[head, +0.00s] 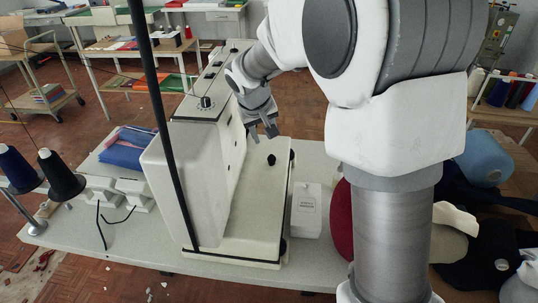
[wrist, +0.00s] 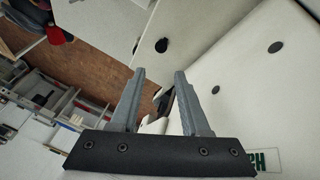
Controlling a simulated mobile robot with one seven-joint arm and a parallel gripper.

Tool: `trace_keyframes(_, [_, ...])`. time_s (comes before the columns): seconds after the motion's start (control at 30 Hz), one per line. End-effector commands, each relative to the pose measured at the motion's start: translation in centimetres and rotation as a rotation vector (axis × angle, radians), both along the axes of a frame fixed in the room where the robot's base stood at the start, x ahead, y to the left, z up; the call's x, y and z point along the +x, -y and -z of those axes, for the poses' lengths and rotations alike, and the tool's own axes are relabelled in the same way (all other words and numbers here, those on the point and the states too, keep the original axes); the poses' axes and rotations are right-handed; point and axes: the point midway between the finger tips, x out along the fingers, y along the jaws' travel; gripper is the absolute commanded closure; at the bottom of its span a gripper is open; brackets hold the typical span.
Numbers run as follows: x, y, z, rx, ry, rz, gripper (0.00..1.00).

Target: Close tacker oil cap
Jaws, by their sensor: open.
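The white tacker machine (head: 235,210) stands on a grey-white table. A small black knob-like piece (head: 271,160) sits on its low bed, and another (head: 205,102) sits on top of its tall body. I cannot tell for certain which is the oil cap or whether it is open. My gripper (head: 266,131) is open and empty above the bed, just behind the bed's black piece and apart from it. In the wrist view my gripper's fingers (wrist: 160,76) are spread, with a black round piece (wrist: 162,45) on a white surface beyond them.
The machine's tall side wall (wrist: 245,55), with dark round spots, is close to my gripper's right in the wrist view. A white box (head: 306,212) stands right of the machine. Thread cones (head: 62,175) and folded blue cloth (head: 125,150) are at left.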

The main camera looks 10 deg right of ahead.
Motion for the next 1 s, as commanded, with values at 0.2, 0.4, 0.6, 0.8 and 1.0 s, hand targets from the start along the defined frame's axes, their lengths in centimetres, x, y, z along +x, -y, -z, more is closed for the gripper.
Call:
trace_keyframes(0.2, [1.9,1.1,4.6,-0.002,-0.004,0.001,0.54])
trace_keyframes(0.4, [3.6,1.9,8.2,-0.002,-0.003,0.000,0.54])
trace_keyframes(0.6, [4.6,2.4,10.4,-0.001,-0.001,-0.002,0.54])
trace_keyframes(0.8, [5.0,2.6,11.0,-0.001,0.001,-0.002,0.54])
trace_keyframes(1.0, [5.0,2.6,11.0,-0.001,0.001,-0.002,0.54])
